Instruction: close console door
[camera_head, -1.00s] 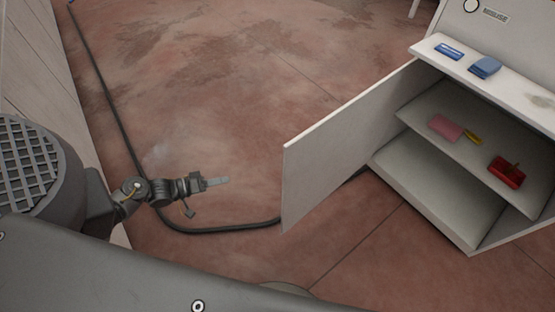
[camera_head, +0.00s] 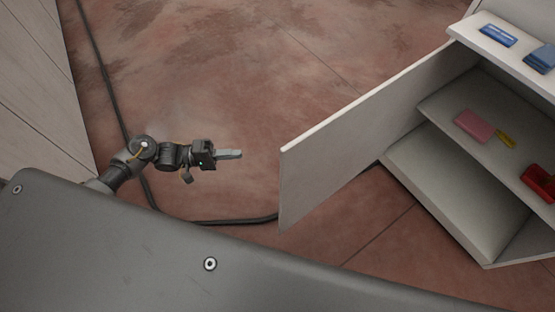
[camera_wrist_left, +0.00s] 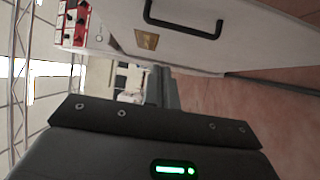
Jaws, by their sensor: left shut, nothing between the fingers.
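The console door (camera_head: 350,145) is a pale panel that stands wide open from the white console cabinet (camera_head: 435,205) in the head view. My left gripper (camera_head: 238,154) is shut and empty, to the left of the door's free edge, with a gap between them. In the left wrist view, the shut fingers (camera_wrist_left: 162,88) show in front of a white panel (camera_wrist_left: 215,35) with a dark handle (camera_wrist_left: 185,30); the fingers appear clear of the handle. My right gripper is not in view.
The open cabinet shelf holds a pink block (camera_head: 474,126), a yellow item (camera_head: 505,139) and a red item (camera_head: 540,184). Blue items (camera_head: 498,36) lie on the ledge above. A dark cable (camera_head: 105,75) runs along the floor. The floor left of the door is mostly clear.

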